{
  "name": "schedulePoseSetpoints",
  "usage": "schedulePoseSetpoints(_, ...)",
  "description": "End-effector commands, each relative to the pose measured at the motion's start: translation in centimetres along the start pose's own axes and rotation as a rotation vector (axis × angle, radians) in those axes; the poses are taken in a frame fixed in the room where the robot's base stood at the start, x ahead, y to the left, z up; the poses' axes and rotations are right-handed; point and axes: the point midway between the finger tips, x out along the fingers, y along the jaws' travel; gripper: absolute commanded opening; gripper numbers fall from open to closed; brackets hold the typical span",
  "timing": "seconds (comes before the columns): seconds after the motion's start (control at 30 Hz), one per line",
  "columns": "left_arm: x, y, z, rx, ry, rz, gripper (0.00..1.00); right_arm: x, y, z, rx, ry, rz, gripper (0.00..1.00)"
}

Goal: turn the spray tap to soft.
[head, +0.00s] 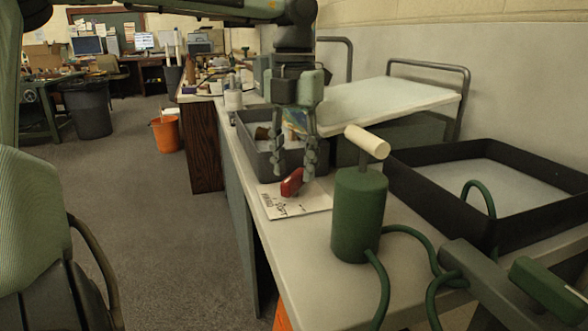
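The spray tap shows as a red lever (292,184) on a white card (308,203) with dark lettering, flat on the bench. The lettering is too small to read surely, and I cannot tell which setting the lever marks. My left gripper (293,172) hangs pointing down at the tap, fingers spread on either side. Its fingertips are about level with the lever's top in the picture; I see no clear contact. It holds nothing.
A green pump (358,215) with a cream T-handle stands close to the right of the card, its green hose (380,290) looping rightward. A black-rimmed tray (440,203) lies at right; another dark tray (250,142) is behind the gripper. A white raised board (390,100) stands beyond.

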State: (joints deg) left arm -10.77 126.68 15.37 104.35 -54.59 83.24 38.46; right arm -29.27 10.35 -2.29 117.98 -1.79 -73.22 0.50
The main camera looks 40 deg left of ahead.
Motion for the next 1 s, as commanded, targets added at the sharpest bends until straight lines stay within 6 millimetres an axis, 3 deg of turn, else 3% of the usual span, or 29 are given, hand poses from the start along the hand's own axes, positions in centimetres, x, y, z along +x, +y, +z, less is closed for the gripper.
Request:
schedulePoseSetpoints(0.3, -6.9, 0.0, 0.1, -0.001, -0.005, 0.001, 0.38, 0.0, 0.0, 0.0, 0.002, 0.001, 0.0, 0.79)
schedulePoseSetpoints(0.5, -9.6, 0.0, 0.0, 0.0, -0.003, 0.002, 0.38, 0.0, 0.0, 0.0, 0.003, 0.001, 0.0, 0.79)
schedulePoseSetpoints(1.0, -10.3, 0.0, 0.0, 0.002, -0.001, 0.0, 0.38, 0.0, 0.0, 0.0, 0.003, 0.002, 0.0, 0.79)
